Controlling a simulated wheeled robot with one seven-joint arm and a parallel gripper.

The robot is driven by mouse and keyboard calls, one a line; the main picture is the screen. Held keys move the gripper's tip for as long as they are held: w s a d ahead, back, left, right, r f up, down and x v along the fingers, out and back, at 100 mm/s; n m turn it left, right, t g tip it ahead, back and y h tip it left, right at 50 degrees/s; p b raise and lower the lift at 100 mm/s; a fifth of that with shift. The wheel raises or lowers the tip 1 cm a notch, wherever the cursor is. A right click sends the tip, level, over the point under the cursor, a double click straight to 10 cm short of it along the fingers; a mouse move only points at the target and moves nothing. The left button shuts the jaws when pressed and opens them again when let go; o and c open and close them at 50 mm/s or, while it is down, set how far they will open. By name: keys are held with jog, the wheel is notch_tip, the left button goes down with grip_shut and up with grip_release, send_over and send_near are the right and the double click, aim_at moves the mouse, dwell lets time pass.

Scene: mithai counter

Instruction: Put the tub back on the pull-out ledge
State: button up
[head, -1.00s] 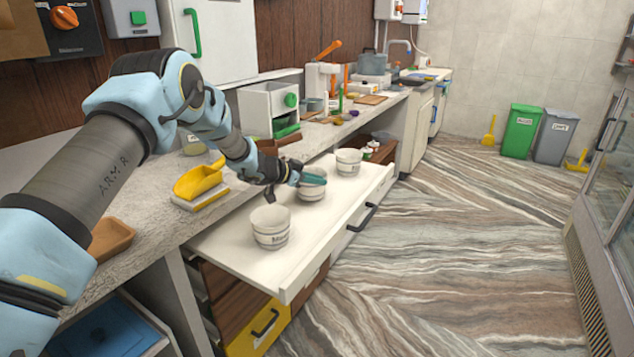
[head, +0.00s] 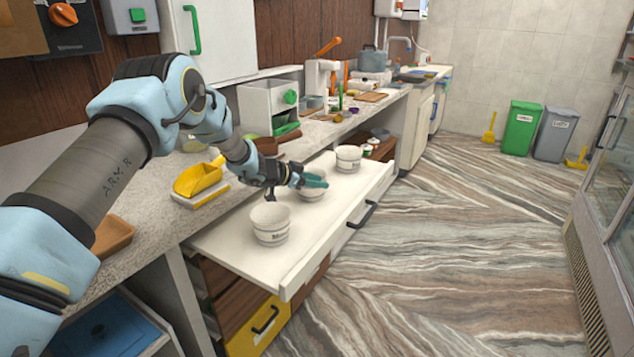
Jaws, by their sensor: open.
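Three white tubs with dark lettering stand upright on the white pull-out ledge (head: 240,243): a near tub (head: 270,224), a middle tub (head: 313,192) and a far tub (head: 348,158). My gripper (head: 316,181), with teal fingers, is open over the middle tub and partly hides its rim. I cannot tell whether the fingers touch it. The near and far tubs stand clear of the gripper.
The stone counter (head: 160,212) runs along the left, with a yellow scoop (head: 198,178) and a brown tray (head: 112,236) on it. A grey box with a green knob (head: 268,108) stands behind. The ledge's front strip and the floor (head: 450,260) are clear.

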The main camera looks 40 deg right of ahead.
jog(key=b+v, duration=0.2)
jog(key=v, duration=1)
jog(key=shift+b, duration=0.35)
jog(key=shift+r, duration=0.15)
jog(key=shift+s, duration=0.1)
